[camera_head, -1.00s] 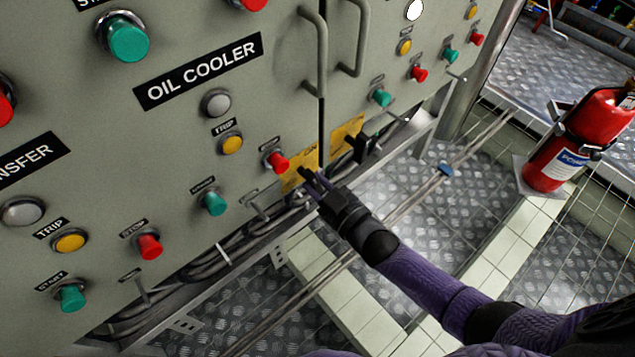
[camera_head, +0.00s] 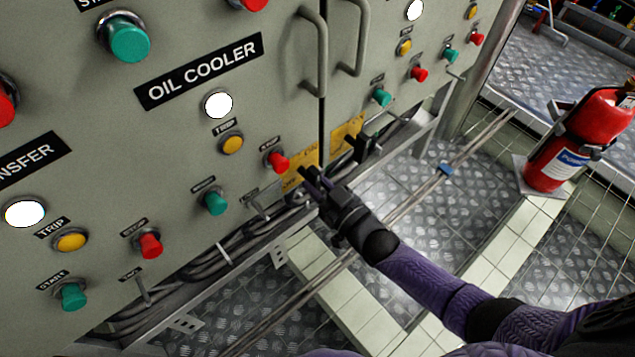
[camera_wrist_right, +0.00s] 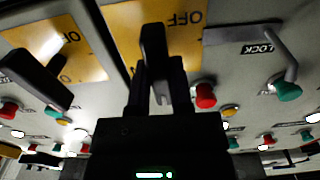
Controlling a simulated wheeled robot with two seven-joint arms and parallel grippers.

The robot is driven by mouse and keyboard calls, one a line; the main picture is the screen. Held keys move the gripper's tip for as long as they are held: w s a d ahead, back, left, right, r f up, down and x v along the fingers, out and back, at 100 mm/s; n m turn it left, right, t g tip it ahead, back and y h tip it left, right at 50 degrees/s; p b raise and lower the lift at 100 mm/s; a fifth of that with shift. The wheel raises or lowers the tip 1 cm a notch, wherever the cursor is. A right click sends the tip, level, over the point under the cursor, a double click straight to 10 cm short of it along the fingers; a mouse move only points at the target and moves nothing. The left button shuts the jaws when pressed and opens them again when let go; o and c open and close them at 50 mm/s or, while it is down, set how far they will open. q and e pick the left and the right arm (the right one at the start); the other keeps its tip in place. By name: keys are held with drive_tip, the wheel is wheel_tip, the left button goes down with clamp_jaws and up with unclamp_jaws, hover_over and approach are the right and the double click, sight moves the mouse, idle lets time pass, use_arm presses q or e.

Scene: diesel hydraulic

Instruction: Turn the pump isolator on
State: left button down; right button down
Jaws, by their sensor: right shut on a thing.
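Two black-handled isolators sit on yellow plates low on the grey cabinets. The near isolator's yellow plate (camera_head: 304,161) is on the left cabinet; I cannot read which circuit it serves. My right gripper (camera_head: 308,177) is at this plate. In the right wrist view my right gripper (camera_wrist_right: 153,95) is shut on the near isolator's black handle (camera_wrist_right: 153,45), and "OFF" shows on the plate behind it. The other isolator's black handle (camera_head: 362,147) is free, and it also shows in the wrist view (camera_wrist_right: 38,78). My left gripper is not in view.
A red stop button (camera_head: 279,162) and a lever (camera_head: 257,207) are close beside my right gripper. Cabinet door handles (camera_head: 320,50) stand out above. A red fire extinguisher (camera_head: 570,140) stands at the right. Floor between is clear apart from pipes (camera_head: 400,210).

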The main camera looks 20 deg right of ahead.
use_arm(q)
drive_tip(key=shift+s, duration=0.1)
use_arm(e)
drive_tip(key=c, duration=0.6)
unclamp_jaws()
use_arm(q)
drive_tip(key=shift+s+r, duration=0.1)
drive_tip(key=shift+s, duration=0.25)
use_arm(e)
drive_tip(key=shift+o, duration=0.4)
use_arm(q)
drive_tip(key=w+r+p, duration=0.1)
drive_tip(key=p, duration=0.1)
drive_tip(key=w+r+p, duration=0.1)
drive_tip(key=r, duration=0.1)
drive_tip(key=shift+p, duration=0.35)
use_arm(e)
drive_tip(key=v, duration=1)
